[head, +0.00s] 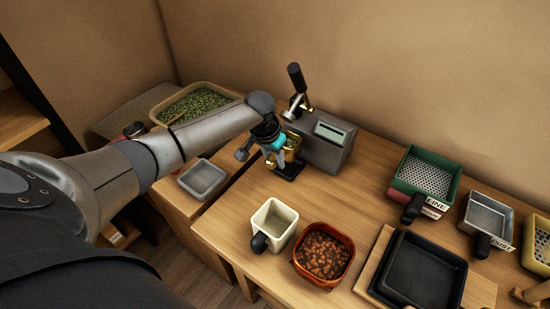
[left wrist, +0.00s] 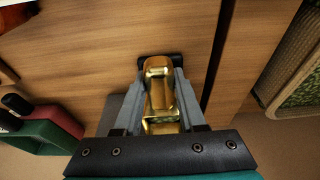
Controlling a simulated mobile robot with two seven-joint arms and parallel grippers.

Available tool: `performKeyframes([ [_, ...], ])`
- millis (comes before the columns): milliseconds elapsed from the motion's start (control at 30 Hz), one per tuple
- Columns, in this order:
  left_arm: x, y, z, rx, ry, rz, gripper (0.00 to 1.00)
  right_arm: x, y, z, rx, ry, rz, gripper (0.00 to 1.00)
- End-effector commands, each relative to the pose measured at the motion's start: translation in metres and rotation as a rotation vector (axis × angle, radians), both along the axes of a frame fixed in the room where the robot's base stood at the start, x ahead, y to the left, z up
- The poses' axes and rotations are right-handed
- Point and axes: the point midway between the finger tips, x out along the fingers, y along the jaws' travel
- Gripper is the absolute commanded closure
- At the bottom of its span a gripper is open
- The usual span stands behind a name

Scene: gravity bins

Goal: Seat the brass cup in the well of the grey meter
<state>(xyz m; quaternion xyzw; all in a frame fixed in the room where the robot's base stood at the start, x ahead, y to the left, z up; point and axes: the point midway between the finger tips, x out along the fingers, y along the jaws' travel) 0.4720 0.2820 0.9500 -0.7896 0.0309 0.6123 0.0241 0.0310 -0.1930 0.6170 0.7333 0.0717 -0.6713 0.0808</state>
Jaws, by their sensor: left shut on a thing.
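The grey meter (head: 322,146) stands at the back of the wooden table, with a pale display on its top and a black-handled lever beside it. Its black base (head: 287,172) juts out in front. My left gripper (head: 284,151) is shut on the brass cup (head: 293,146), right over this base. In the left wrist view the brass cup (left wrist: 160,95) sits between both fingers of my left gripper (left wrist: 160,88), with a dark edge beyond it. The well is hidden by cup and fingers; I cannot tell whether the cup touches it. My right gripper is out of view.
A cream square cup (head: 272,223) and a red-brown bowl of beans (head: 323,255) stand in front. A black tray (head: 425,270) and sieves, one green (head: 424,178), are at right. A grey dish (head: 203,180) and a tray of green beans (head: 196,104) are at left.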

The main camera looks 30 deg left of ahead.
Motion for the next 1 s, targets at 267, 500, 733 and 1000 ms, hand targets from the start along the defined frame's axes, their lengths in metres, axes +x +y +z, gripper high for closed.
performKeyframes([
  [267, 0.000, -0.001, 0.002, -0.002, -0.001, 0.000, 1.00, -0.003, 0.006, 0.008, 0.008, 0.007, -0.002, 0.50],
  [500, 0.000, -0.001, -0.018, -0.001, 0.000, 0.000, 1.00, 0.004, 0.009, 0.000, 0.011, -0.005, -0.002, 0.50],
  [733, 0.000, -0.001, -0.033, -0.001, -0.001, 0.000, 1.00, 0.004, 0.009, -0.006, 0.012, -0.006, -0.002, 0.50],
  [1000, 0.001, 0.000, -0.035, -0.001, -0.002, 0.000, 1.00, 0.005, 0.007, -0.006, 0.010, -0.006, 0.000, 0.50],
])
